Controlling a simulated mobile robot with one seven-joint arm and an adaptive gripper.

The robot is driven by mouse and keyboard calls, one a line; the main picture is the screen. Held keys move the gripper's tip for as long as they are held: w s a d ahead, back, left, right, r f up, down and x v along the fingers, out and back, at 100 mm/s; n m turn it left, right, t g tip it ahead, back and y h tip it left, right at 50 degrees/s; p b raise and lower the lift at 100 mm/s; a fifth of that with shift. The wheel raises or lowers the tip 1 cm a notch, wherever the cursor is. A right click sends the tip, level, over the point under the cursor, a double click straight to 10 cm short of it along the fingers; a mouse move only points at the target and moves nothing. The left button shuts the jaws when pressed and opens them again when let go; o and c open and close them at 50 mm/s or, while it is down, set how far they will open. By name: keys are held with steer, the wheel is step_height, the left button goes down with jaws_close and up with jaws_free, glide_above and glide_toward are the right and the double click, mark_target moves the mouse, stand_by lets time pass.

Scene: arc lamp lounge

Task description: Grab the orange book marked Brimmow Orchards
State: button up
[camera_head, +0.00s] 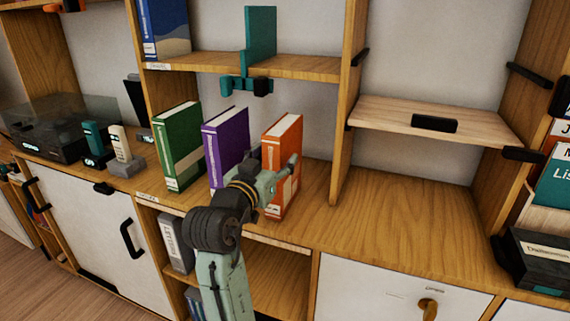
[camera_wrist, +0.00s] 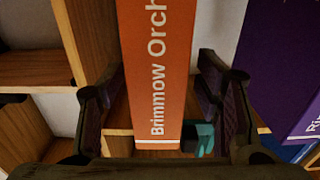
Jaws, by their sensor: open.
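The orange book (camera_head: 285,140) stands upright on the wooden shelf, to the right of a purple book. In the wrist view its orange spine (camera_wrist: 158,60) faces me, with "Brimmow Orch" readable in white. My gripper (camera_head: 272,172) is at the book's front, partly covering its lower half. In the wrist view my gripper's open fingers (camera_wrist: 160,110) stand on either side of the spine, with a gap on each side. The far part of the book is hidden.
The purple book (camera_head: 227,133) stands close on the left, also seen in the wrist view (camera_wrist: 285,70). A green book (camera_head: 178,147) is farther left. A wooden divider (camera_head: 345,110) rises to the right. A shelf (camera_head: 300,66) runs above. The counter at right (camera_head: 420,215) is clear.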

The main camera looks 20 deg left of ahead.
steer(key=w, duration=0.2)
steer(key=w+p, duration=0.2)
steer(key=w, duration=0.1)
steer(key=shift+w+d+r, duration=0.2)
steer(key=shift+w+r, duration=0.1)
steer(key=shift+r, duration=0.1)
steer(key=shift+c, duration=0.3)
jaws_close()
stand_by(0.5)
